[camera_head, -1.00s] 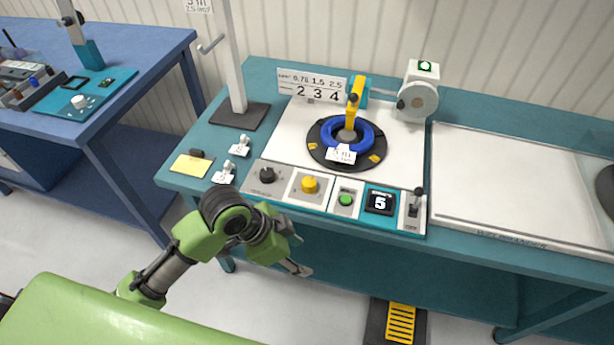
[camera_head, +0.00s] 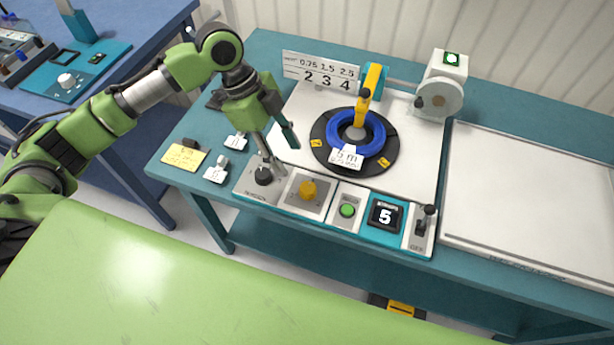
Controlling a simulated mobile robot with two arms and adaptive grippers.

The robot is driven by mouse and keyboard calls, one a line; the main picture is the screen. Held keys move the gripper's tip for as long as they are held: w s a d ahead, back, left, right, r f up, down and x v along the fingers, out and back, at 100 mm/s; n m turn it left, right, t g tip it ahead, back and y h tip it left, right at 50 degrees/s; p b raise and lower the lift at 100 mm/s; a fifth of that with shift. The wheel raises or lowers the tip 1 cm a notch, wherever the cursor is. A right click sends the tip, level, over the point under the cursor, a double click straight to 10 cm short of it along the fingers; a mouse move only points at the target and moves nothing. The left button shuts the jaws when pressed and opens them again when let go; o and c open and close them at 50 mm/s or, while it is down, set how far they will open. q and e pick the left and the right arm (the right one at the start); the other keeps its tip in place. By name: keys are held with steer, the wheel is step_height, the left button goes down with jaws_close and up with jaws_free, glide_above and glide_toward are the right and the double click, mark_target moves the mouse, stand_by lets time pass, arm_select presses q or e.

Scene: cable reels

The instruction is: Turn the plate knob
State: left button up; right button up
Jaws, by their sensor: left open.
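A black knob (camera_head: 263,177) sits at the left end of the control panel on the bench. A yellow knob (camera_head: 307,190) is just right of it on its own light plate. The picture does not tell which one is the plate knob. My left gripper (camera_head: 280,155) reaches down over the panel's left end, open and empty. One fingertip is right by the black knob and partly covers it; I cannot tell if they touch. The round black turntable (camera_head: 327,160) carries a blue cable coil (camera_head: 369,132). My right gripper is out of view.
The panel also has a green button (camera_head: 347,210), a display reading 5 (camera_head: 385,216) and a lever (camera_head: 426,220). A yellow note (camera_head: 184,156) and small white tags lie left. A numbered sign (camera_head: 320,72) and a white reel unit (camera_head: 440,90) stand behind.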

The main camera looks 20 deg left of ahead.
mark_target(307, 187)
arm_select(q)
steer(key=p+x, duration=0.1)
steer(key=x, duration=0.5)
steer(key=shift+d+r, duration=0.1)
steer(key=x, duration=0.4)
steer(key=shift+w, duration=0.15)
steer(key=shift+d+f+p, duration=0.2)
steer(key=shift+f+p, duration=0.1)
steer(key=shift+f, duration=0.2)
steer(key=shift+d+f, duration=0.1)
steer(key=shift+f, duration=0.3)
steer(key=shift+c, duration=0.5)
steer(key=c, duration=1)
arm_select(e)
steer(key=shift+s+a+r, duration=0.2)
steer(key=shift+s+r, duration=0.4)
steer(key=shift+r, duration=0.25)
